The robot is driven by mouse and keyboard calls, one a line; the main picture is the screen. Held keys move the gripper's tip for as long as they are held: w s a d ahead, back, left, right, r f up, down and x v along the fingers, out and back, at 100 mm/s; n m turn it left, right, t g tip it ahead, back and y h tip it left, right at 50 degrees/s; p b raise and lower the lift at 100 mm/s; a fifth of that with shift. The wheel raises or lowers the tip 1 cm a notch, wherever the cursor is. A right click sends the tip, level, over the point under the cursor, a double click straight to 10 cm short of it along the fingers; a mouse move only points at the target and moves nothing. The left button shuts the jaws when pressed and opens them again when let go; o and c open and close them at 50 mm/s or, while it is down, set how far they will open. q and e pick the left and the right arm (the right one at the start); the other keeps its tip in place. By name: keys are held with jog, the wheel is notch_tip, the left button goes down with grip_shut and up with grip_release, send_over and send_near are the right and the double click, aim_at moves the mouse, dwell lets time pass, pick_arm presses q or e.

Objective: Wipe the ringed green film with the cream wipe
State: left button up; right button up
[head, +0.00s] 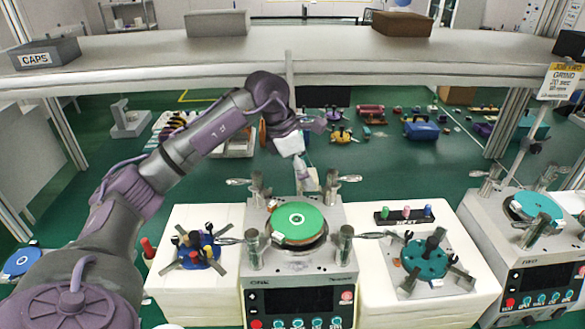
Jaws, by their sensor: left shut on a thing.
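The ringed green film (312,224) is a round green disc with a small white ring at its middle. It lies on the platen of the centre lapping machine (268,262). My left gripper (304,174) points down above and behind the film, apart from it. It is shut on a small pale thing, which looks like the cream wipe (309,184); its shape is hard to make out at this size. My right gripper is not in view.
Upright metal posts with side handles flank the film. White blocks on either side carry a blue fixture (198,252) and a teal fixture (425,259). Another machine with a teal disc (536,206) stands right.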

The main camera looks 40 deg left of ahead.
pick_arm(q)
jog(key=shift+s+a, duration=0.1)
jog(key=shift+a, duration=0.1)
jog(key=shift+r, duration=0.3)
notch_tip(320, 180, up, 6)
jog(key=p, duration=0.5)
jog(key=shift+r, duration=0.25)
jog(key=shift+f, duration=0.1)
